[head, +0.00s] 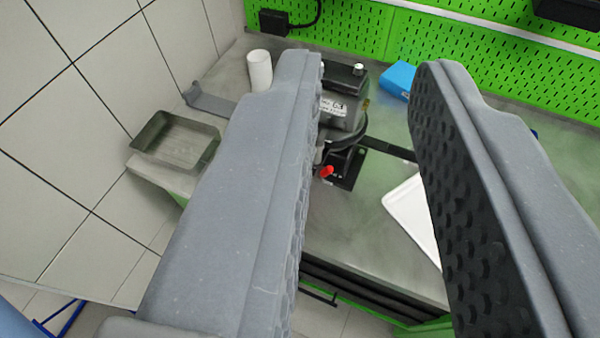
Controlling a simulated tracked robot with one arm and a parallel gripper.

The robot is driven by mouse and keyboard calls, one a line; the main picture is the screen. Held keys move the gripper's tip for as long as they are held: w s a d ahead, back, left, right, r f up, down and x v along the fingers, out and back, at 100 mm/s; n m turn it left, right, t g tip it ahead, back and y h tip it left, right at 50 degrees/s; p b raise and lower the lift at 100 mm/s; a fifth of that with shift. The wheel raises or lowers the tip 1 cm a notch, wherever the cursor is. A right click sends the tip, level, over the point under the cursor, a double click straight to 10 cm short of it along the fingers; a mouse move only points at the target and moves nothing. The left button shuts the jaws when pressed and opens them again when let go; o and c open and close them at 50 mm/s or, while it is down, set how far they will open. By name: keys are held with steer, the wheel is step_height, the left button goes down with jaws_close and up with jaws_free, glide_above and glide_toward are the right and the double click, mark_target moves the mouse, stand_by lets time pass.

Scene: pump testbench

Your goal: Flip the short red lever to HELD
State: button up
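The short red lever (327,171) shows as a small red tip on a black base on the grey bench, at the front of the dark pump unit (345,100). My gripper (366,75) is open and empty, its two grey fingers wide apart in the foreground. The lever shows in the gap between the fingers, close to the left finger's inner edge in the picture, and well beyond them. The left finger hides part of the pump unit. I cannot read any HELD marking or the lever's setting.
A dark tray (175,141) sits at the bench's left edge, with a white cylinder (259,71) behind. A blue block (398,79) and a white tray (408,212) lie to the right. A green pegboard (460,60) stands behind. Clear bench (350,230) lies in front of the lever.

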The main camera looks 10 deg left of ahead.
steer(key=shift+a, duration=0.15)
steer(key=m+g+y+b, duration=0.2)
steer(key=m+b, duration=0.2)
glide_above(327, 174)
steer(key=s+d, duration=0.2)
steer(key=s, duration=1.1)
step_height(327, 174, down, 38)
steer(key=b+x, duration=0.2)
steer(key=x, duration=1.1)
steer(key=shift+w+f+b, duration=0.1)
steer(key=shift+w+b, duration=0.1)
steer(key=shift+b, duration=0.2)
jaws_close()
